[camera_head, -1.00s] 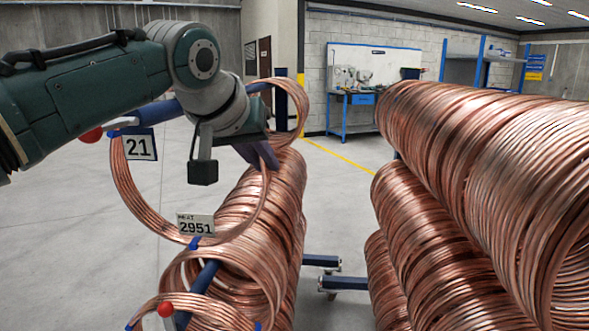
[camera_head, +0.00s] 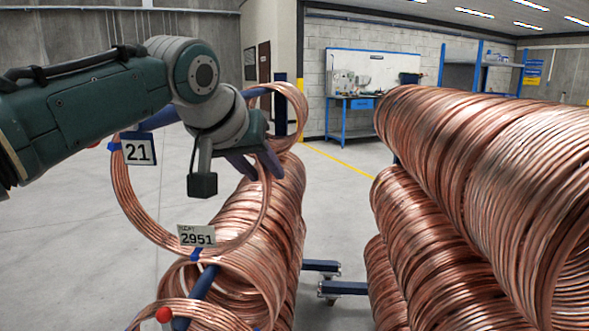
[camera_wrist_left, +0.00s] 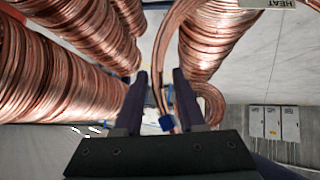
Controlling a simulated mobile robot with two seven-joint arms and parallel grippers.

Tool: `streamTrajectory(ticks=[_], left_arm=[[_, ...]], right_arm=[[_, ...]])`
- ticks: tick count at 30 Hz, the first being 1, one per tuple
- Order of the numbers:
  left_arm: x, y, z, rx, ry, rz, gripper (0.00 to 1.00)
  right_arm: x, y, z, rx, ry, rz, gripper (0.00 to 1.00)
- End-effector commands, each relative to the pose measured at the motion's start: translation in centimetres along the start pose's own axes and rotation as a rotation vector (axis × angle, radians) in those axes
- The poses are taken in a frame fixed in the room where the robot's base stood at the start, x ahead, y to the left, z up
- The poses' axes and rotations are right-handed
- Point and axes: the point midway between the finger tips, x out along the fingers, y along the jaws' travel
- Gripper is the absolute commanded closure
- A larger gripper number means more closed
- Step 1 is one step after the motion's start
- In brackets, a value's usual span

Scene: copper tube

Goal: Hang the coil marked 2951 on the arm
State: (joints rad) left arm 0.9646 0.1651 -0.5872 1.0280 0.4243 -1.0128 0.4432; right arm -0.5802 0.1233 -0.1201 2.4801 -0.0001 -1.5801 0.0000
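The coil marked 2951 (camera_head: 128,200) is a thin copper ring with a white tag (camera_head: 196,235) at its bottom. It hangs upright around the upper blue arm (camera_head: 164,116) with the number plate 21 (camera_head: 139,149). My left arm hides its top, so its contact with the blue arm cannot be seen. My left gripper (camera_head: 256,167) is at the coil's right side with its fingers spread. In the left wrist view, the coil's strands (camera_wrist_left: 160,62) pass between the open fingers (camera_wrist_left: 160,95). My right gripper is not in view.
Another coil (camera_head: 291,100) hangs farther back on the upper arm. Lower arms hold thick copper coils (camera_head: 262,225), with a red end ball (camera_head: 163,314) in front. Large coil stacks (camera_head: 470,150) fill the right.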

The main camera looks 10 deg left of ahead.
Motion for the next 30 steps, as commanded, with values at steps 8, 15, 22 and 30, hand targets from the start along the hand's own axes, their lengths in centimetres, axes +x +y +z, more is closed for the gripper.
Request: streamTrajectory(ticks=[8,15,22,30], left_arm=[[0.1,-0.1,0.4,-0.006,-0.009,-0.001,0.51],[-0.9,0.0,0.1,-0.003,-0.005,0.001,0.51],[-4.0,0.0,0.0,-0.001,-0.001,0.001,0.51],[-8.1,0.0,0.0,-0.001,-0.001,0.001,0.51]], right_arm=[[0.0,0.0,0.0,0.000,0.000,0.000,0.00],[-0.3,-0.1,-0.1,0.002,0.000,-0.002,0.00],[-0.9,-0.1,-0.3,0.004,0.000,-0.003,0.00],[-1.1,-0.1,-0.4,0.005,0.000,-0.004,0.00]])
